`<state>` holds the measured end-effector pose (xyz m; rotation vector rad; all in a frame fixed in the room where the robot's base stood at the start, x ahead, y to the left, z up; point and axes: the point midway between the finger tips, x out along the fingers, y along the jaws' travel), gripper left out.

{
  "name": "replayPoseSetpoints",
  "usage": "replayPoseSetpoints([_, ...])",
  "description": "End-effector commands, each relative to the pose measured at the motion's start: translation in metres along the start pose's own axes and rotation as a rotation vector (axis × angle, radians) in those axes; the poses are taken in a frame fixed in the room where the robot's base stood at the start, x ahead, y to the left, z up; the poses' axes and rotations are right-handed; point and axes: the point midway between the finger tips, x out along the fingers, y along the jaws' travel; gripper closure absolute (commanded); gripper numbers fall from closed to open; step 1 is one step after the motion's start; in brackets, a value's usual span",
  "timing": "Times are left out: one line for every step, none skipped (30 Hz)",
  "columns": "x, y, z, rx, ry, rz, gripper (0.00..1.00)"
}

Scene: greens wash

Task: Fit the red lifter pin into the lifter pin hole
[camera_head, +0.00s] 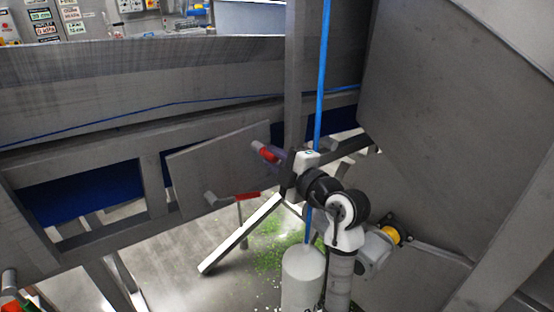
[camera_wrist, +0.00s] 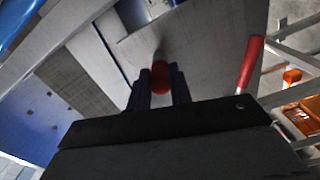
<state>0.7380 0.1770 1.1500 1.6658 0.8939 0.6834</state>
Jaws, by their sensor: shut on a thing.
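My gripper (camera_head: 275,156) is in front of the grey metal plate (camera_head: 215,168) below the long trough. It is shut on the red lifter pin (camera_head: 264,151), which sticks out to the upper left of the fingers in the head view. In the wrist view the pin's rounded red end (camera_wrist: 160,76) sits between the two dark fingertips (camera_wrist: 160,90). The plate lies beyond it. I cannot make out the lifter pin hole in either view, nor tell whether the pin touches the plate.
A red-handled lever (camera_head: 246,196) stands just below the plate; its handle also shows at right in the wrist view (camera_wrist: 251,63). A blue vertical pipe (camera_head: 322,75) and a grey post (camera_head: 298,70) rise close by. Green scraps (camera_head: 268,250) lie on the floor.

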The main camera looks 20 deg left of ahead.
Motion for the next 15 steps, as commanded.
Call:
replayPoseSetpoints([0.0017,0.0006,-0.0002,0.0,0.0,0.001,1.0])
replayPoseSetpoints([0.0013,0.0006,0.0,0.0,0.0,0.002,0.76])
replayPoseSetpoints([0.0012,0.0006,-0.0001,0.0,0.0,0.002,0.7])
replayPoseSetpoints([0.0011,0.0006,0.0,-0.001,0.0,0.001,0.66])
replayPoseSetpoints([0.0011,0.0006,0.0,-0.001,0.0,0.001,0.62])
replayPoseSetpoints([0.0011,0.0006,0.0,-0.001,0.0,0.001,0.57])
replayPoseSetpoints([0.0011,0.0006,0.0,-0.001,0.0,0.001,0.54])
replayPoseSetpoints([0.001,0.0005,0.0,-0.001,0.0,0.001,0.54])
replayPoseSetpoints([0.001,0.0005,0.0,-0.001,0.0,0.001,0.54])
replayPoseSetpoints([0.001,0.0005,0.0,-0.001,0.0,0.001,0.54])
replayPoseSetpoints([0.0009,0.0005,0.0,-0.001,0.0,0.001,0.54])
replayPoseSetpoints([0.0009,0.0005,0.0,-0.001,0.0,0.001,0.54])
replayPoseSetpoints([0.0009,0.0003,0.0001,0.0,0.0,0.001,0.54])
replayPoseSetpoints([0.0008,0.0002,0.0001,0.0,-0.001,0.001,0.54])
replayPoseSetpoints([0.0002,0.0001,0.0002,0.0,-0.001,0.001,0.54])
